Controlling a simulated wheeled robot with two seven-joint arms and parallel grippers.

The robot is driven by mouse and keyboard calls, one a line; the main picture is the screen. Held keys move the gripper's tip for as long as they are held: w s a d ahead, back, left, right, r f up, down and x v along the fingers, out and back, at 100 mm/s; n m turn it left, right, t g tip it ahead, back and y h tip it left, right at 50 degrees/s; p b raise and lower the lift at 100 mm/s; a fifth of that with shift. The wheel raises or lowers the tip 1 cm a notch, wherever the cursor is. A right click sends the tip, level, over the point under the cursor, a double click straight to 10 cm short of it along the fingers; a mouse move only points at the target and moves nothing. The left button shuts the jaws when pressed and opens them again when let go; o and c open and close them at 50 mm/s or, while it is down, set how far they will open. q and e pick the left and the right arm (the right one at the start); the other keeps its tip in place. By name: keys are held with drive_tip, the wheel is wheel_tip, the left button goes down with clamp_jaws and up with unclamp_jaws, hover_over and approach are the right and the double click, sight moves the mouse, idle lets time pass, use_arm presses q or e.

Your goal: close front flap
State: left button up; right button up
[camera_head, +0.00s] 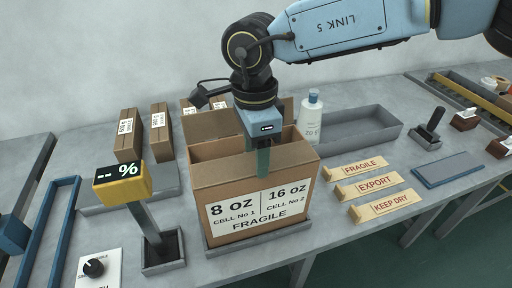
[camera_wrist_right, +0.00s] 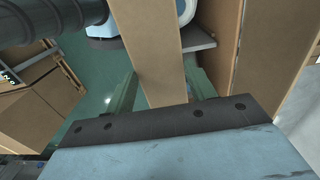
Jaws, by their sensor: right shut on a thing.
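The open cardboard carton (camera_head: 250,228) stands on a grey tray, its white label facing me. Its front flap (camera_head: 225,180) is a plain cardboard panel along the front top edge, above the label. My right gripper (camera_head: 263,162) comes down from above with its fingers at this edge. In the right wrist view, a cardboard strip (camera_wrist_right: 150,50) runs between the two fingers (camera_wrist_right: 160,92), and I take it to be the front flap. The gripper is shut on it. The exact contact is partly hidden by the gripper. My left gripper is not in view.
A yellow percent display (camera_head: 122,183) on a post stands left of the carton. A white bottle (camera_head: 310,115) and a grey bin (camera_head: 360,128) are behind right. Wooden FRAGILE (camera_head: 355,168), EXPORT and KEEP DRY blocks lie at right. Small boxes (camera_head: 128,135) stand at back left.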

sight(254, 159)
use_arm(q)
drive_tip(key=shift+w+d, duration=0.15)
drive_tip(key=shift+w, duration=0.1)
use_arm(e)
drive_tip(key=o, duration=1)
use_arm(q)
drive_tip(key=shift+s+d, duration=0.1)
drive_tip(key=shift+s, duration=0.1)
use_arm(e)
drive_tip(key=shift+r, duration=0.1)
drive_tip(key=shift+r, duration=0.35)
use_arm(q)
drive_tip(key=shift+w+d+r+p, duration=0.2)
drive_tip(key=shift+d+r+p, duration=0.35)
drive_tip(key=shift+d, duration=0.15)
use_arm(e)
wheel_tip(254, 159, up, 12)
drive_tip(key=shift+w+r, duration=0.25)
drive_tip(key=shift+w, duration=0.05)
